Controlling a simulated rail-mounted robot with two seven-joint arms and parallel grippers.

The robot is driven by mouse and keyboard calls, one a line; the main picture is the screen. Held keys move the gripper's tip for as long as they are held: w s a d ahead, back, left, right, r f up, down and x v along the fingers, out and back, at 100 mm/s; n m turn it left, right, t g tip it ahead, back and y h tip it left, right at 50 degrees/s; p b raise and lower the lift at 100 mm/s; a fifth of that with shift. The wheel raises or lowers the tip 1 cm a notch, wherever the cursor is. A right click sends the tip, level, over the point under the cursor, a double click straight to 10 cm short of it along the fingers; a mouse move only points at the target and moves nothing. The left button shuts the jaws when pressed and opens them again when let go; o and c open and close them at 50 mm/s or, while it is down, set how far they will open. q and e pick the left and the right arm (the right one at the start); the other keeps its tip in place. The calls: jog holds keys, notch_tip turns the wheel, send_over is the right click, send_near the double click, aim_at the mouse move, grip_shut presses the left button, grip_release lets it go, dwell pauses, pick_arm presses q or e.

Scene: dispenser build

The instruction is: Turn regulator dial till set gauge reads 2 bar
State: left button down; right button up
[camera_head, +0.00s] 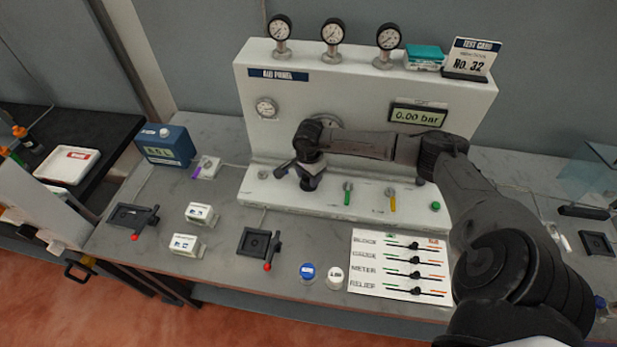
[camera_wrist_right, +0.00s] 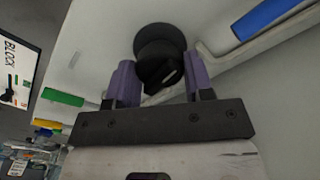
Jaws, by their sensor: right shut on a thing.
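My right gripper (camera_head: 305,176) reaches down to the ledge at the foot of the white gas panel. In the right wrist view its two purple fingers (camera_wrist_right: 162,78) are closed on a black regulator dial (camera_wrist_right: 158,45), one on each side. In the head view the dial is mostly hidden by the gripper. A small round gauge (camera_head: 266,108) is on the left of the panel face; its reading is too small to tell. A larger round dial face (camera_head: 327,121) is partly hidden behind my right arm. The digital display (camera_head: 418,115) reads 0.00 bar. My left gripper is not in view.
Three gauges stand on top of the panel, including the middle one (camera_head: 333,33). A green-handled valve (camera_head: 347,193) and a yellow-handled valve (camera_head: 392,199) are right of the gripper on the ledge. A card with sliders (camera_head: 399,264) lies in front.

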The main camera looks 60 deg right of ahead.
jog(key=m, duration=0.2)
jog(key=shift+m, duration=0.4)
jog(key=shift+m+b, duration=0.4)
jog(key=shift+m, duration=1.6)
jog(key=o, duration=0.8)
jog(key=shift+o, duration=0.6)
jog(key=shift+r, duration=0.1)
